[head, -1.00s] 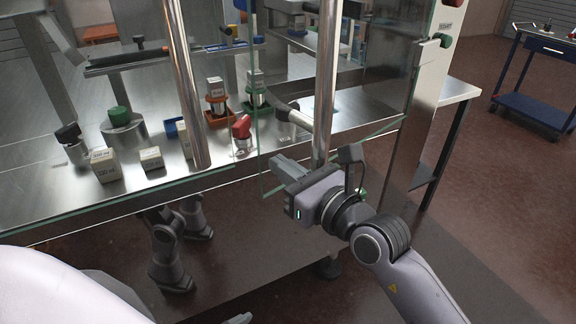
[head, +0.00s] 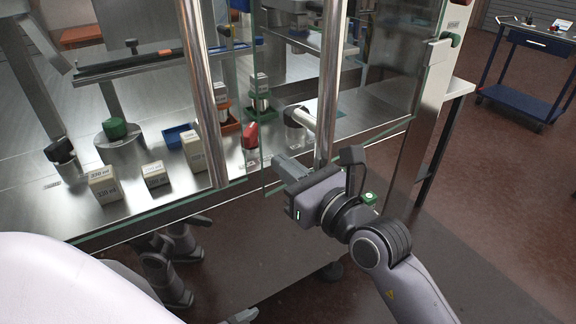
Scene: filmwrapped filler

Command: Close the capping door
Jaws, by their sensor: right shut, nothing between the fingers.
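The glass capping door (head: 375,98) stands at the front of the cabinet, with a tall metal handle bar (head: 331,75). Its free edge is near the middle of the view and its lower edge juts slightly in front of the cabinet front, so it looks nearly flush but a little ajar. My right gripper (head: 284,170) is shut and empty, in front of the door's lower part by the foot of the bar. I cannot tell whether it touches. A small grey tip at the bottom edge may be my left gripper (head: 240,317); its fingers are not clear.
A second glass panel with a metal bar (head: 204,95) stands to the left. Behind the glass are white boxes (head: 104,186), a green-capped piece (head: 115,129) and a red-topped piece (head: 251,136). A blue cart (head: 525,97) stands back right. Floor on the right is clear.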

